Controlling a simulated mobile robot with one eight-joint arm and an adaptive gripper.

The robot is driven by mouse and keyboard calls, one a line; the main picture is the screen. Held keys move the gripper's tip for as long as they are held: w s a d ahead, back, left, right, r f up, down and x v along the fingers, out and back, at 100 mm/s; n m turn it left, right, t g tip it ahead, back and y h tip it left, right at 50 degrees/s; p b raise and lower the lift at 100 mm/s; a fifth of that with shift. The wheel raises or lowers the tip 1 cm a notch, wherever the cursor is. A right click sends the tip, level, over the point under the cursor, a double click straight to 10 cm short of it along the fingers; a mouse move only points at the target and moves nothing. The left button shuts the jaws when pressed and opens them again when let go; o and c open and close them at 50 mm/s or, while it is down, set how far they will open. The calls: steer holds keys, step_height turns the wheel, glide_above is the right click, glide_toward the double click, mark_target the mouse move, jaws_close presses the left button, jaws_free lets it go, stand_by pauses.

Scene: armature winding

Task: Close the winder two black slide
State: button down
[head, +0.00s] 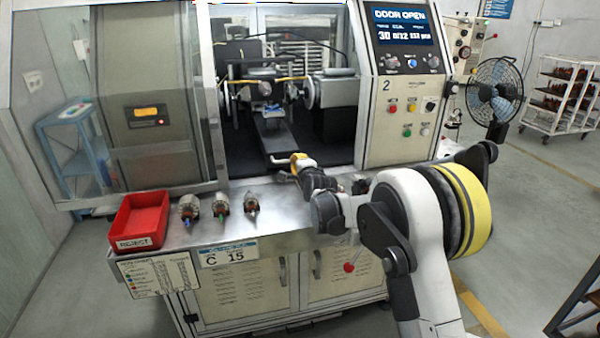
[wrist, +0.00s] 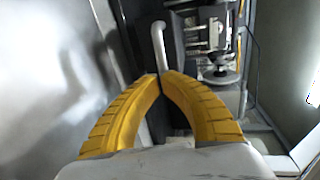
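The black slide (head: 278,138) of winder 2 reaches forward out of the open winder bay toward the front metal ledge. In the wrist view the dark slide (wrist: 172,35) lies beyond my fingers, with its pale bent handle (wrist: 157,38) at the near end. My gripper (head: 297,160) is at the slide's front end, and its yellow fingers (wrist: 162,76) come together around the handle bar, with little gap between the tips. The contact points are partly hidden by the fingers. An armature in its fixture (head: 266,110) appears at the slide's far end.
A red reject bin (head: 140,222) and several armatures (head: 220,206) stand on the metal ledge (head: 285,215) left of my arm. The control panel (head: 402,90) reads DOOR OPEN. The sliding door (head: 150,100) stands at the left, leaving the bay open. A fan (head: 496,90) stands right.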

mark_target(291, 154)
steer(key=x, duration=0.3)
steer(key=r+x, duration=0.1)
steer(key=x, duration=0.2)
steer(key=shift+w+r, duration=0.1)
steer(key=shift+w, duration=0.4)
steer(key=shift+s+d, duration=0.1)
steer(key=shift+s, duration=0.25)
steer(key=p+v, duration=0.3)
steer(key=v, duration=1)
steer(key=shift+r, duration=0.2)
